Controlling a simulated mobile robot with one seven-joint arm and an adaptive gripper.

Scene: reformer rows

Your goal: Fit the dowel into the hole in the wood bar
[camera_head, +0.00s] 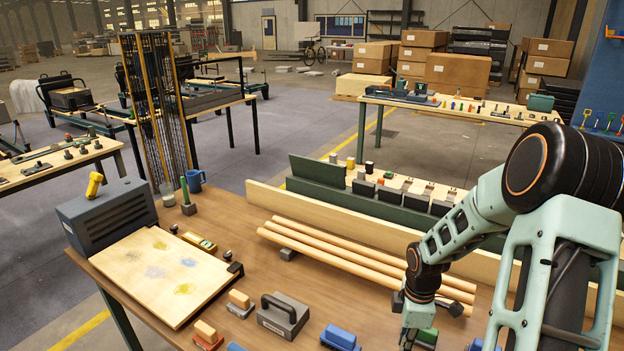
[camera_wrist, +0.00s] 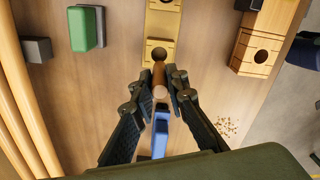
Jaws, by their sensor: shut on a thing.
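In the wrist view my gripper (camera_wrist: 160,82) is shut on a short brown dowel (camera_wrist: 159,76), with its paler round end facing the camera. The wood bar (camera_wrist: 162,25) lies just beyond the fingertips, a pale yellow strip with dark round holes. The dowel's far end is beside or over the bar's nearest hole (camera_wrist: 158,54). I cannot tell whether it touches the bar or enters the hole. In the head view my gripper (camera_head: 416,322) is low over the workbench at the bottom right; the dowel and bar cannot be made out there.
A wooden block with a hole (camera_wrist: 262,47) lies right of the bar. A green block (camera_wrist: 86,28) and a blue object (camera_wrist: 161,132) are nearby. Long round poles (camera_head: 350,258) lie along the bench. A grey handled block (camera_head: 284,315) and pale board (camera_head: 160,275) stand left.

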